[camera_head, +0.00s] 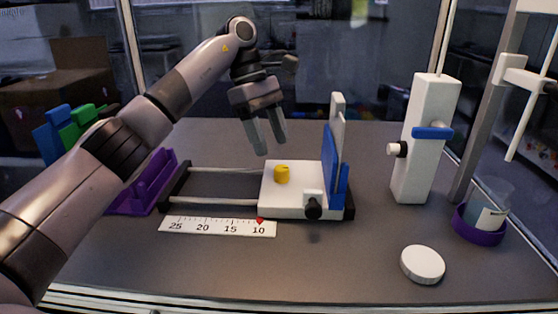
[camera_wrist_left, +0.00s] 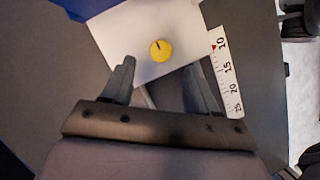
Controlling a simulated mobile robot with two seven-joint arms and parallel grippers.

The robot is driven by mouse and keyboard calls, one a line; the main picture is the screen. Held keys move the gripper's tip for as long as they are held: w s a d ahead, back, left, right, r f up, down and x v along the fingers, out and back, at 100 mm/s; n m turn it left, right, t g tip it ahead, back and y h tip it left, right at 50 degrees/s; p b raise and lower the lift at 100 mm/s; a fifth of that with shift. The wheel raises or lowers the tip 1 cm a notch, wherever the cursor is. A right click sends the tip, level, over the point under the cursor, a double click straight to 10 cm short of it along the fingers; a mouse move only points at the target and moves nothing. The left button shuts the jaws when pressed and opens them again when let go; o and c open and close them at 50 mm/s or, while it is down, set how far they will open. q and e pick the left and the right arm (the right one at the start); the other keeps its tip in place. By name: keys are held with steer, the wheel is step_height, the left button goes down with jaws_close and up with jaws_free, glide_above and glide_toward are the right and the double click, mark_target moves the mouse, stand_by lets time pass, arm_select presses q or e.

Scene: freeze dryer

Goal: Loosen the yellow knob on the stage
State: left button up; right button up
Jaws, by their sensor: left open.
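The yellow knob (camera_head: 281,174) sits on top of the white stage (camera_head: 285,204), toward its left half. In the left wrist view the knob (camera_wrist_left: 160,50) shows a dark line on its top and lies ahead of the fingertips, roughly between them. My left gripper (camera_head: 265,147) is open and empty. It hangs above and a little behind the knob, apart from it, with the fingers pointing down. It also shows in the left wrist view (camera_wrist_left: 163,75). My right gripper is not in view.
A blue plate (camera_head: 329,160) stands upright at the stage's right end. A white scale (camera_head: 217,226) lies in front of the rails. A white tower (camera_head: 423,140), a white round lid (camera_head: 422,264) and a purple ring holder (camera_head: 478,229) stand right. A purple rack (camera_head: 146,187) is left.

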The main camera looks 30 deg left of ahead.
mark_target(280, 167)
arm_select(q)
steer(key=shift+x, duration=3.05)
steer(key=c, duration=1)
